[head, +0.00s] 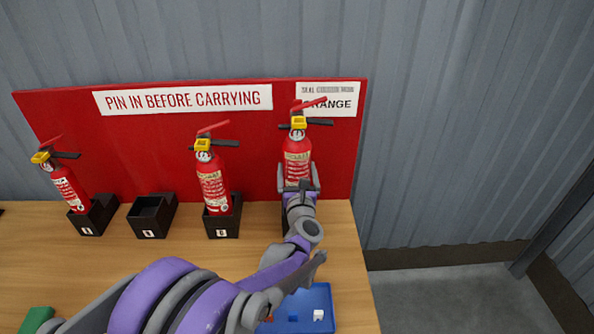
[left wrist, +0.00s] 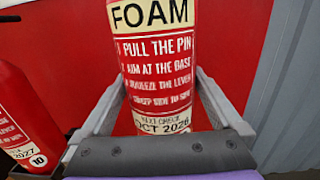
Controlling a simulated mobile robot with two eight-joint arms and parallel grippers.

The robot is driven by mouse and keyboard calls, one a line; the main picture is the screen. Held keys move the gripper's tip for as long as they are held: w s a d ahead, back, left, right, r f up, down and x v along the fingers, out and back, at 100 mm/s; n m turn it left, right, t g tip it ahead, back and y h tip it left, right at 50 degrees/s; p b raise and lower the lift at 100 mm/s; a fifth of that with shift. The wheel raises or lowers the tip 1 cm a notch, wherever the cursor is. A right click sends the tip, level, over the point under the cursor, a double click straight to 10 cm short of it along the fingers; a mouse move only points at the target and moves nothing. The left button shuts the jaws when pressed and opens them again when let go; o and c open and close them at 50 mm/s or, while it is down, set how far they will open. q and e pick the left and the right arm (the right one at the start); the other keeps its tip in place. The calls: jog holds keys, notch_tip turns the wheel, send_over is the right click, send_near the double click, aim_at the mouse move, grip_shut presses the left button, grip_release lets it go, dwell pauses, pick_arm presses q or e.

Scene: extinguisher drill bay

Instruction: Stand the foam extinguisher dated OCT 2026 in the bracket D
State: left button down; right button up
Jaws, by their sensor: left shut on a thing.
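The foam extinguisher (head: 297,149) is red with a yellow pin tag and stands roughly upright at the right end of the red board. In the left wrist view its label (left wrist: 158,48) reads FOAM and, lower down, OCT 2026. My left gripper (head: 298,180) is shut on its body, one finger on each side; the fingers also show in the left wrist view (left wrist: 160,92). Bracket D is not clearly seen; a dark edge (head: 285,222) shows behind my arm below the extinguisher. Whether its base touches or sits in a bracket is hidden. My right gripper is not in view.
Red extinguishers stand in bracket A (head: 98,217) and bracket C (head: 222,226); the latter's neighbour extinguisher (left wrist: 22,120) reads 2027. Bracket B (head: 150,218) is empty. A blue tray (head: 325,296) with small items lies near the wooden table's right edge. A green object (head: 36,319) is front left.

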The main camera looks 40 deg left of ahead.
pick_arm(q)
jog(key=shift+f+b, duration=1.85)
jog(key=shift+f, duration=0.75)
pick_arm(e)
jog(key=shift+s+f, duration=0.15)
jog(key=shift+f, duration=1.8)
pick_arm(q)
grip_release()
jog(key=shift+d, duration=0.1)
jog(key=shift+s+f, duration=0.1)
jog(key=shift+s, duration=0.05)
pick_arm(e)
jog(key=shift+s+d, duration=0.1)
